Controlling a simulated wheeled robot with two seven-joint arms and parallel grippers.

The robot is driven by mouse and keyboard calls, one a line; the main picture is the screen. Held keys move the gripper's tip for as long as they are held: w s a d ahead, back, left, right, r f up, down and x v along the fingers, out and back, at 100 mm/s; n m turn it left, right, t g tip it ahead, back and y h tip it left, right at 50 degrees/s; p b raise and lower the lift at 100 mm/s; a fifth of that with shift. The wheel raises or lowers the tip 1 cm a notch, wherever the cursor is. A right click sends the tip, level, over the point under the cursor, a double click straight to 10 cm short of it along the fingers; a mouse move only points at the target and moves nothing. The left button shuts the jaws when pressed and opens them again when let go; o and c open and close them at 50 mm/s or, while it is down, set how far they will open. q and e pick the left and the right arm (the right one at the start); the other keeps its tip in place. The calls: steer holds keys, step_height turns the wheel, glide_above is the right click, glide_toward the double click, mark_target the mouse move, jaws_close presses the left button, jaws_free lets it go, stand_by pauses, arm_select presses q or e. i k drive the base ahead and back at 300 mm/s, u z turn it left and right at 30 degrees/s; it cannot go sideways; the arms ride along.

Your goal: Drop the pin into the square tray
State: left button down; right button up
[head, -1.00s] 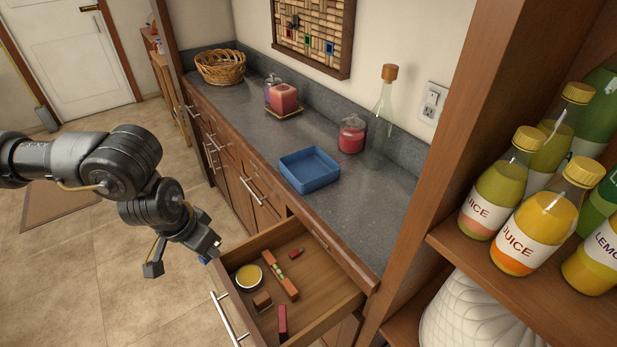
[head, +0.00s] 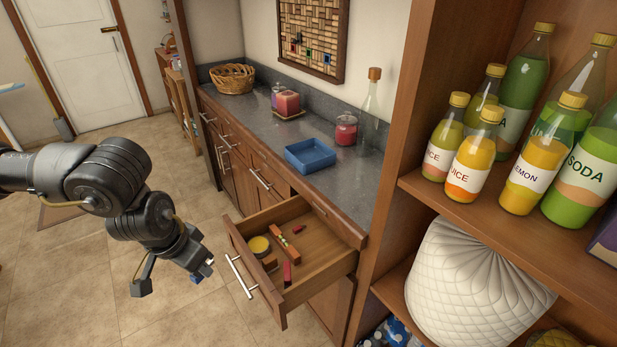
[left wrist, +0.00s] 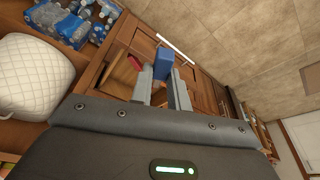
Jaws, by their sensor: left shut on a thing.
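The blue square tray (head: 316,166) sits on the grey counter in the head view, and its inside looks empty. My left gripper (head: 203,268) is out over the floor, left of the open drawer and well short of the tray. It is shut on a small blue thing, apparently the pin (head: 197,278). In the left wrist view the blue pin (left wrist: 164,57) shows at the fingertips of the left gripper (left wrist: 161,78). Its full shape is partly hidden by the fingers. My right gripper is not in view.
The open drawer (head: 325,262) juts out below the counter and holds several small items. Candles, a glass bottle (head: 368,112) and a basket (head: 232,78) stand on the counter. A shelf of bottles (head: 520,217) is at the right.

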mark_target(307, 159)
steer(key=k, duration=0.3)
steer(key=u, duration=2)
steer(key=i, duration=2.05)
steer(key=z, duration=4.05)
steer(key=i, duration=1)
